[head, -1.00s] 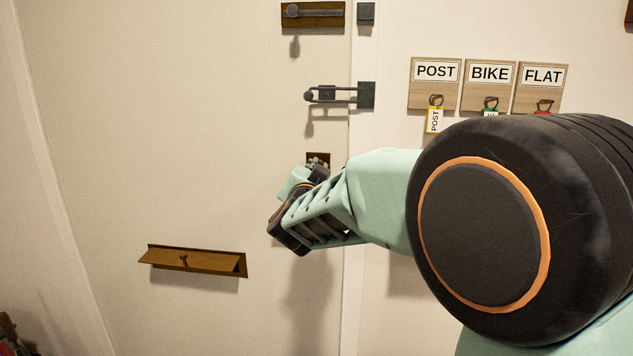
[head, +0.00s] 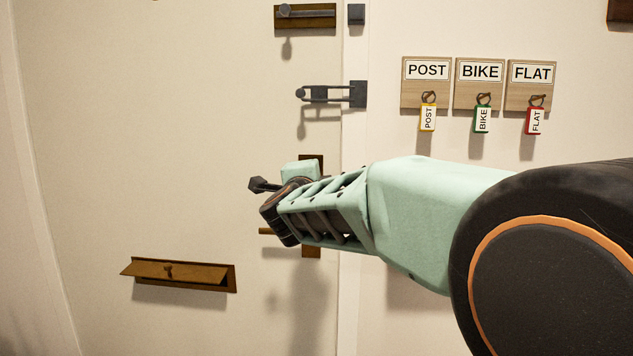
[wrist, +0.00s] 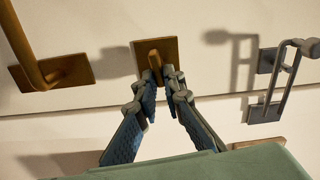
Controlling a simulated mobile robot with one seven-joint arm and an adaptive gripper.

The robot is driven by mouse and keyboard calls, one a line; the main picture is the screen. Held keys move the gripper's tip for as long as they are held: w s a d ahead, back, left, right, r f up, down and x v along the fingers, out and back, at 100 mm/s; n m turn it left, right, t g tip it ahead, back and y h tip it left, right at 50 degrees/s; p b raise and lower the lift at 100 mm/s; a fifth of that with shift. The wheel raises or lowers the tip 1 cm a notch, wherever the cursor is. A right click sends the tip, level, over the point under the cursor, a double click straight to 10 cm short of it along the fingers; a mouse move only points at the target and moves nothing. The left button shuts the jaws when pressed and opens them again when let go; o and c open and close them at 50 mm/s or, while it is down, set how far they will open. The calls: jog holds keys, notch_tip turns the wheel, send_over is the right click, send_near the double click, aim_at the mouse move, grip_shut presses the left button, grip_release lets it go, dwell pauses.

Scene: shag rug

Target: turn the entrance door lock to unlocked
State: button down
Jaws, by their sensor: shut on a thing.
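The entrance door lock has a brass thumb-turn (wrist: 155,50) on a brown plate (wrist: 143,68), near the door's edge. In the wrist view my gripper (wrist: 164,76) comes from below, its two dark fingers close together at the near end of the thumb-turn. It is shut on the turn. In the head view only part of the brown lock plate (head: 310,160) shows above my gripper's body. The thumb-turn itself is hidden there, so its angle is hard to judge.
The door handle (wrist: 30,50) is beside the lock. A dark swing-bar latch (head: 325,94) and a bolt (head: 305,15) sit higher. A brass mail flap (head: 180,273) is lower left. Three labelled keys hang under boards (head: 425,95) on the right wall.

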jog(key=shift+f+m+b, duration=0.2)
jog(key=shift+m+b, duration=0.2)
jog(key=shift+m, duration=0.5)
jog(key=c, duration=2)
grip_release()
jog(key=shift+c, duration=0.2)
jog(key=shift+r, duration=0.1)
